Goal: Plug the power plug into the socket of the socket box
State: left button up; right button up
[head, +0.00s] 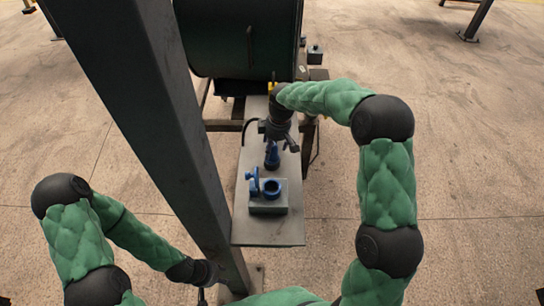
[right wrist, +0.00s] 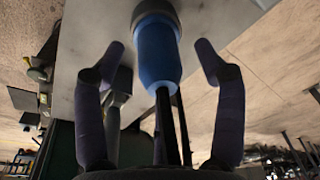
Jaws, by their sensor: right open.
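The blue power plug (head: 272,155) is over the grey table just behind the socket box. In the right wrist view the plug (right wrist: 158,52) lies between my two fingers, with a dark cable running from its near end. My right gripper (head: 279,138) is at the plug, open, with gaps on both sides in the right wrist view (right wrist: 160,58). The socket box (head: 268,208) has a grey base, a round blue socket and an upright blue lid beside it. My left gripper (head: 203,292) is low at the left, away from both; its fingers are unclear.
The narrow grey table (head: 268,236) holds the box, with bare surface in front. A large dark green drum (head: 240,38) stands behind it. A thick grey post (head: 150,130) rises left of the table. Open floor lies to the right.

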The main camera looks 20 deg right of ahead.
notch_tip(320, 180, down, 2)
jog(key=shift+w+a+f, duration=0.1)
jog(key=shift+w+f, duration=0.05)
jog(key=shift+f, duration=0.05)
jog(key=c, duration=1.3)
jog(key=shift+r, duration=0.1)
notch_tip(320, 180, up, 9)
jog(key=shift+p, duration=0.9)
jog(key=shift+r, duration=0.35)
jog(key=shift+s+a+r+p, duration=0.65)
jog(key=shift+s+r+p, duration=0.3)
jog(key=shift+s+p, duration=1.45)
jog(key=shift+s+a+r+p, duration=0.65)
jog(key=shift+s+r+p, duration=0.3)
jog(key=shift+s+p, duration=1.35)
jog(key=shift+s+a+r+p, duration=0.65)
jog(key=shift+s+r+p, duration=0.3)
jog(key=shift+s+p, duration=1.45)
